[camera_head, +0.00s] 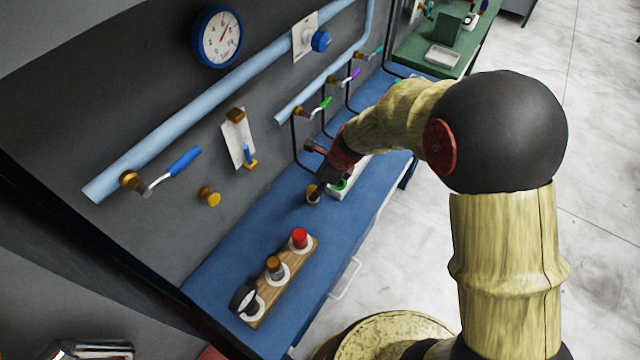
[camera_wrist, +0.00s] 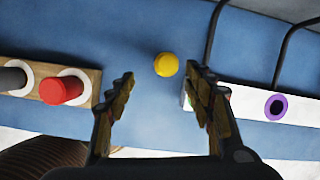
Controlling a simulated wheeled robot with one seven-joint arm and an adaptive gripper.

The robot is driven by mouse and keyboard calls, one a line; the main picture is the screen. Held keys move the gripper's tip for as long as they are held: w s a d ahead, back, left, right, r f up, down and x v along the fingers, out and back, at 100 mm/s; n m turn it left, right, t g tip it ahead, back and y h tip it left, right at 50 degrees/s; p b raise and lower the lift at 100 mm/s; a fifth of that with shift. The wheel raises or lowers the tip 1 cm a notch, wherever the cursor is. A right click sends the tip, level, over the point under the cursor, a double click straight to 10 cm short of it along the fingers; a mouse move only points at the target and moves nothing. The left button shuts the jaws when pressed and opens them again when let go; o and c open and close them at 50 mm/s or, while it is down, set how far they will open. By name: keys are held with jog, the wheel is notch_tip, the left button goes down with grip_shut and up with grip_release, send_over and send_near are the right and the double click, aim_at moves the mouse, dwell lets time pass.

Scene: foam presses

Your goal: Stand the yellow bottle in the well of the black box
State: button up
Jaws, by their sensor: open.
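The yellow bottle (camera_wrist: 166,64) shows in the wrist view as a round yellow top on the blue bench, seen from above. In the head view a small yellowish-brown upright thing (camera_head: 313,196) below my gripper is probably this bottle. My gripper (camera_wrist: 162,80) is open and empty. The yellow top shows between its two fingertips, closer to the right one and apparently beyond them. In the head view my gripper (camera_head: 322,166) hangs over the bench, partly hidden by my wrist. I cannot make out a black box with a well in either view.
A wooden block (camera_head: 284,281) with black, brown and red pegs stands at the bench's near end. A white block (camera_head: 348,187) with coloured rings lies right of the bottle. Lever valves (camera_head: 318,108) and bent black rods stand along the wall. Blue bench between is clear.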

aim_at(313, 188)
jog(key=shift+w+a+f+m+b, duration=0.3)
jog(key=shift+w+f+m+b, duration=0.25)
jog(key=shift+f, duration=0.6)
jog(key=shift+w+a+f+m+b, duration=0.4)
jog(key=shift+f+m, duration=0.25)
jog(key=shift+f, duration=0.45)
jog(key=shift+w+a+f+m+b, duration=0.25)
jog(key=shift+w+f+m+b, duration=0.3)
jog(key=shift+f, duration=0.6)
jog(key=shift+r, duration=0.1)
jog(key=shift+s, duration=0.1)
jog(key=shift+c, duration=1.2)
jog(key=shift+t, duration=0.3)
grip_shut()
jog(key=shift+r, duration=0.15)
